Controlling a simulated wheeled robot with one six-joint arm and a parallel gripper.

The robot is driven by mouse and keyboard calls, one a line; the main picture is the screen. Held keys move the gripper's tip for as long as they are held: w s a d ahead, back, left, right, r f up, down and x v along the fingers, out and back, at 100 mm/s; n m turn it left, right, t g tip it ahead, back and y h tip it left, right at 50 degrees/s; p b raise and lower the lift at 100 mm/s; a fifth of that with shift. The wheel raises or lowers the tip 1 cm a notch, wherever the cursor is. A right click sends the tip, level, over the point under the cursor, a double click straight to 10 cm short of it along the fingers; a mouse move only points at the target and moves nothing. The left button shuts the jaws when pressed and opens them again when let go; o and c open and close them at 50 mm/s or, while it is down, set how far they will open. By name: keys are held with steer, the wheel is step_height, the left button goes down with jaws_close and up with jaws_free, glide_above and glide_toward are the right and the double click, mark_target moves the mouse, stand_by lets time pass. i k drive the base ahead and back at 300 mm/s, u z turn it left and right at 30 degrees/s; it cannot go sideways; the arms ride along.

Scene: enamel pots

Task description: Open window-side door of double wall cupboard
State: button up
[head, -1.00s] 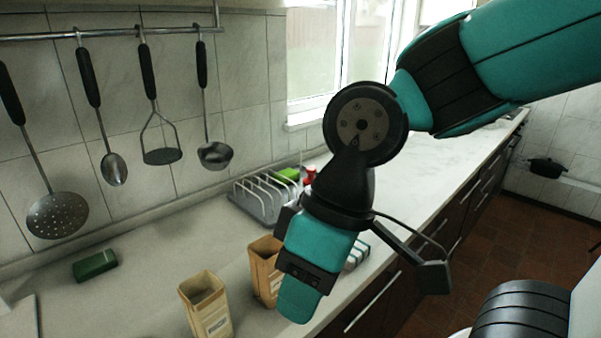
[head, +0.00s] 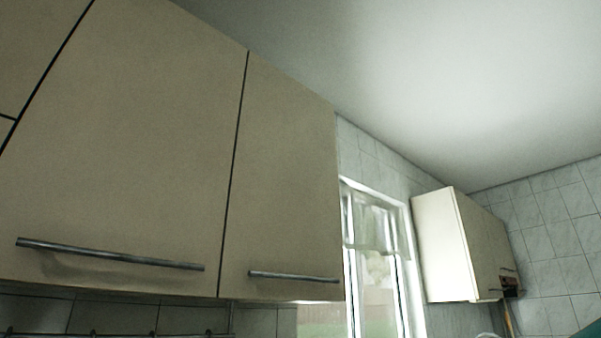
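Beige wall cupboards fill the left half of the head view. A wide door (head: 130,160) with a long horizontal bar handle (head: 110,255) near its bottom edge is shut. To its right, on the window side, a narrower door (head: 285,170) with a shorter bar handle (head: 293,277) is also shut. A thin dark gap separates the two doors. I cannot tell for certain which doors make up the double cupboard. My gripper is out of view; only a sliver of my teal arm shows at the bottom right corner.
A bright window (head: 375,265) lies right of the narrower door. Beyond it another wall cupboard (head: 455,245) hangs near the tiled far wall (head: 560,235). Part of another cupboard front (head: 35,40) shows at the top left. The utensil rail (head: 120,334) is at the bottom left.

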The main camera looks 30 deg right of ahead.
mark_target(283, 239)
steer(key=u, duration=0.05)
steer(key=k, duration=0.5)
steer(key=z, duration=1)
steer(key=i, duration=0.65)
steer(key=u, duration=0.8)
